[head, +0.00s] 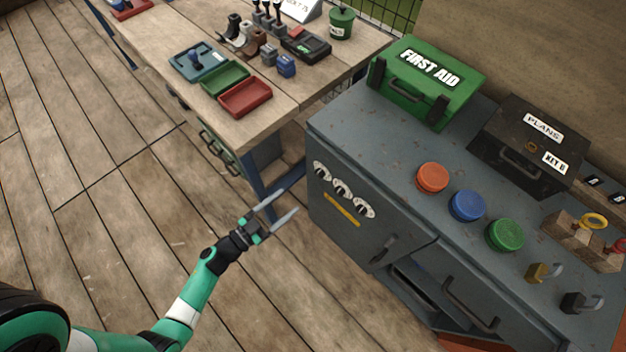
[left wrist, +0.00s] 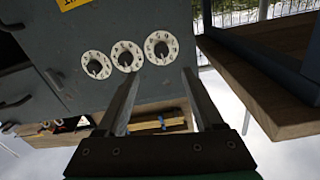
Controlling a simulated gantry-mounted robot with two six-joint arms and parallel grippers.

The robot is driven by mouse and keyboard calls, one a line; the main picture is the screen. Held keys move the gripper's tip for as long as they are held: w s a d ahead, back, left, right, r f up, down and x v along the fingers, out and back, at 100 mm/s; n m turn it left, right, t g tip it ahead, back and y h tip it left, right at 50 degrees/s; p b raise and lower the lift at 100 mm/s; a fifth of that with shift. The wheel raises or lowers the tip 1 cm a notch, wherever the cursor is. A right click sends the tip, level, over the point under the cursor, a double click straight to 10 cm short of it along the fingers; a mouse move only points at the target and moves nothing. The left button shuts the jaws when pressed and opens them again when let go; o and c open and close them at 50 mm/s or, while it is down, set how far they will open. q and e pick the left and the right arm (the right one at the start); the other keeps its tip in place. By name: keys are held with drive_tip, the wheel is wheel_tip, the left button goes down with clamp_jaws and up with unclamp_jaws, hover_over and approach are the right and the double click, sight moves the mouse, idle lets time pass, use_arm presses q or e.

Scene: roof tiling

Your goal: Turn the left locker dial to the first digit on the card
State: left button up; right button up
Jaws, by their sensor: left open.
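Three white locker dials with black knobs sit in a row on the front of the grey locker (head: 370,240). The left dial (head: 321,172) is nearest the locker's left edge; in the upside-down left wrist view it is the rightmost dial (left wrist: 161,47). The middle dial (head: 341,188) and right dial (head: 363,207) are beside it. My left gripper (head: 296,196) is open and empty, in front of the dials and apart from them. In the left wrist view its fingers (left wrist: 160,73) point towards the left dial. A white card (head: 301,9) is cut off at the top; its digits are unreadable.
A wooden workbench (head: 160,50) with trays and tools stands left of the locker, a leg close by my gripper. A green first aid box (head: 425,80), black plans box (head: 528,140) and coloured buttons (head: 467,205) are on the locker top. Open plank floor lies at left.

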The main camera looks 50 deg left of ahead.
sight(317, 175)
use_arm(q)
drive_tip(key=w+b, duration=0.4)
drive_tip(key=w, duration=0.7)
drive_tip(key=shift+w+a, duration=0.1)
drive_tip(key=shift+w, duration=0.15)
drive_tip(key=shift+r, duration=0.1)
clamp_jaws()
